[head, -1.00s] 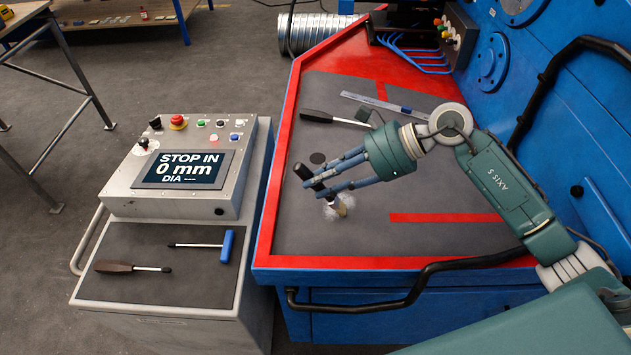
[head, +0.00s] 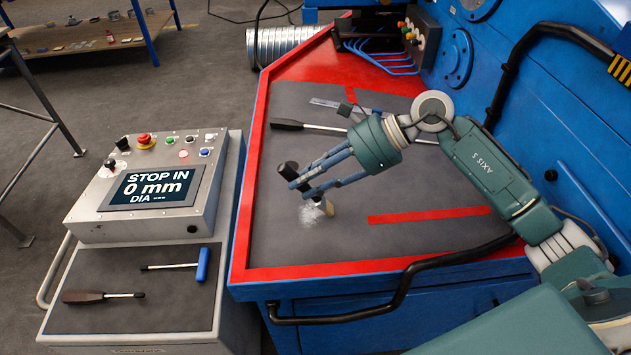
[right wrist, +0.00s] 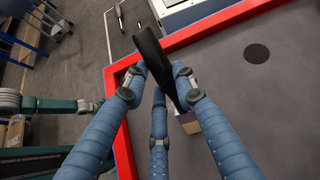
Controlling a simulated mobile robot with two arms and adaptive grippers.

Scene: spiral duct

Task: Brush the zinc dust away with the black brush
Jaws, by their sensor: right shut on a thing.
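My right gripper (head: 299,178) is shut on the black handle of the brush (head: 288,169), which is tilted, its pale head low over the table. The right wrist view shows the black handle (right wrist: 153,55) between the blue fingers, with the brush head (right wrist: 187,122) partly hidden behind them. The white zinc dust (head: 311,214) lies as a small smeared patch on the grey mat, just left of the brush head. I cannot tell whether the bristles touch the mat. My left gripper is not in view.
The red-edged table (head: 246,215) carries a dark-handled tool (head: 287,125) and a steel rule (head: 329,104) farther back. A control box (head: 98,222) reading "STOP IN 0 mm" stands at left. Before it, a blue-handled tool (head: 202,264) and a brown-handled tool (head: 88,296) lie on a mat.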

